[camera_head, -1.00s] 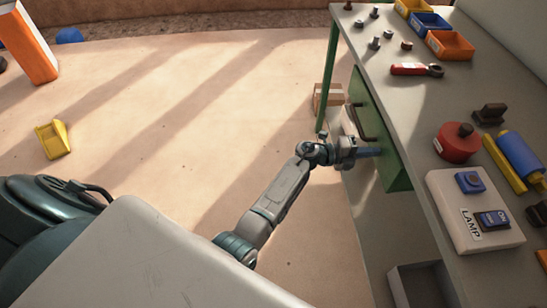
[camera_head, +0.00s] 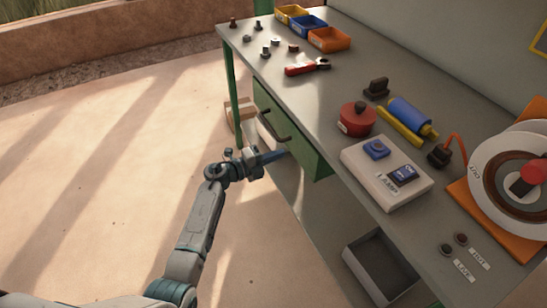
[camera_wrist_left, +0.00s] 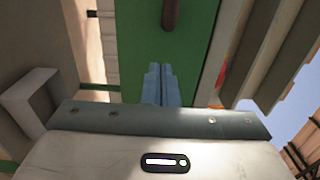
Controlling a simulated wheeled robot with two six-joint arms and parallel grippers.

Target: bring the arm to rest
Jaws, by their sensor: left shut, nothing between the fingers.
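My left gripper (camera_head: 274,157) is shut with nothing between its fingers. It is at the bench's side, low in front of the green drawer front (camera_head: 312,160); I cannot tell whether the fingertips touch it. In the left wrist view the two blue-grey fingers (camera_wrist_left: 160,84) lie together, pointing at the green panel (camera_wrist_left: 127,48), with a dark handle (camera_wrist_left: 170,14) beyond them. My right gripper is not in view.
A grey open tray (camera_head: 352,262) sits below. The floor (camera_head: 120,150) to the left is clear.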

